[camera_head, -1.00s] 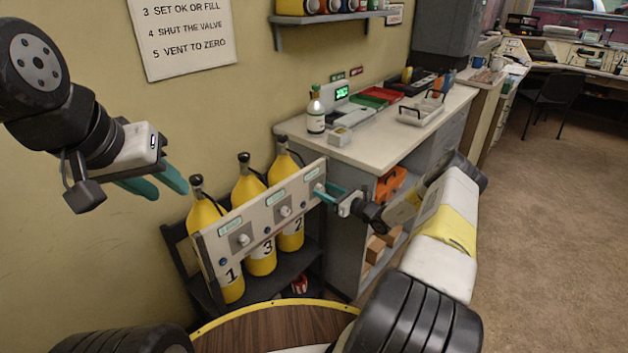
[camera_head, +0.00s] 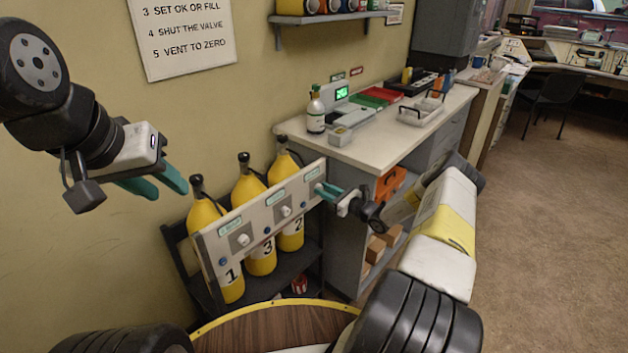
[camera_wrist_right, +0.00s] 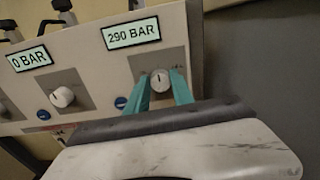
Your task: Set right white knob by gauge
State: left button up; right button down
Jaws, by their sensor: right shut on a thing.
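The right white knob (camera_wrist_right: 160,82) is on the panel (camera_head: 262,216) in front of the cylinders, below a gauge display (camera_wrist_right: 132,32) reading 290 BAR. My right gripper (camera_head: 323,190) is at the panel's right end. In the right wrist view its teal fingers (camera_wrist_right: 161,85) stand on either side of the knob and are shut on it. The knob's face shows a dark mark near the top. My left gripper (camera_head: 158,184) is open and empty in the air at the left, away from the panel.
Yellow cylinders (camera_head: 204,216) stand in a dark rack behind the panel. A white-topped counter (camera_head: 375,148) is to the right. A sign (camera_head: 183,35) hangs on the wall.

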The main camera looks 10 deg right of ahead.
jog(key=n, duration=1.1)
jog(key=shift+s+a+f, duration=0.1)
jog(key=shift+f, duration=0.05)
jog(key=shift+n, duration=0.3)
dwell(0.4)
jog(key=c, duration=1.1)
grip_release()
jog(key=shift+v, duration=3.9)
